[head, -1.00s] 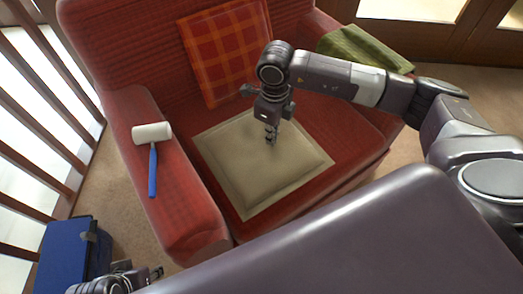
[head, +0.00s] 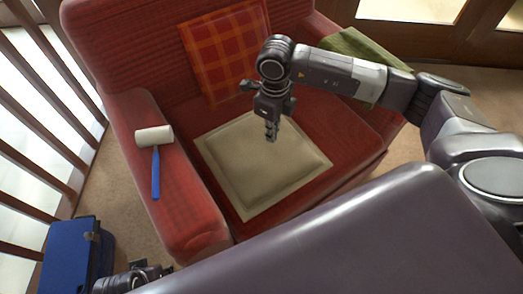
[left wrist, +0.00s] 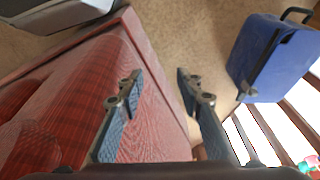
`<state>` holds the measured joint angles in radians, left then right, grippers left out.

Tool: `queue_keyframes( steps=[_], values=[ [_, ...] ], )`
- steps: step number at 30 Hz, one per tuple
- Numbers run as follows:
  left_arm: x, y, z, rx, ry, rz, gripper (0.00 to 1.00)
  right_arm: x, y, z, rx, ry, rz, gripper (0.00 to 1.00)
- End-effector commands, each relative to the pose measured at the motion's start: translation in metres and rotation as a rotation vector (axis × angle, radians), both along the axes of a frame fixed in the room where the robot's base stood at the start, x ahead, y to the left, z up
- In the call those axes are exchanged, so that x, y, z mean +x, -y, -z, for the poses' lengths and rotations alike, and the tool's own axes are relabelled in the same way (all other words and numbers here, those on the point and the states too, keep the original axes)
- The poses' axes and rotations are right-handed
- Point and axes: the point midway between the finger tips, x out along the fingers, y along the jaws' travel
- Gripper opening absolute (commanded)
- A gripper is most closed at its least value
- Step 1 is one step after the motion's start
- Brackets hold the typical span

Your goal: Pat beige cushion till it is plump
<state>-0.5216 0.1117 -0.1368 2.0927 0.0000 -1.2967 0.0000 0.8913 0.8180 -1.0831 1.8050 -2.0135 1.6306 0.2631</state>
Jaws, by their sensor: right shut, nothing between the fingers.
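The beige cushion (head: 250,180) lies flat on the red seat, with a raised middle and a flat border. My right gripper (head: 271,137) is shut and empty, pointing down over the cushion's far part. I cannot tell whether its fingertips touch the fabric. My left gripper (head: 135,278) shows only partly at the bottom left of the head view. In the left wrist view its fingers (left wrist: 160,83) are apart and empty, by the armrest's edge. The cushion is not seen in that view.
The red armchair (head: 180,210) holds a white-headed mallet (head: 155,165) on its left armrest, a plaid cushion (head: 222,50) against its back and a green cloth (head: 365,55) on its right armrest. A blue case (head: 75,260) stands on the floor beside railings.

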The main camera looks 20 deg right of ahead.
Motion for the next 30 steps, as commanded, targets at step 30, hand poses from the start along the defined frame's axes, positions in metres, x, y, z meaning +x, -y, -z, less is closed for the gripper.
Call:
queue_keyframes(
  steps=[30],
  values=[
    [0.000, 0.000, -0.015, 0.000, 0.009, -0.001, 0.33, 0.000, 0.000, 0.006, -0.001, -0.001, 0.000, 0.00]
  ],
)
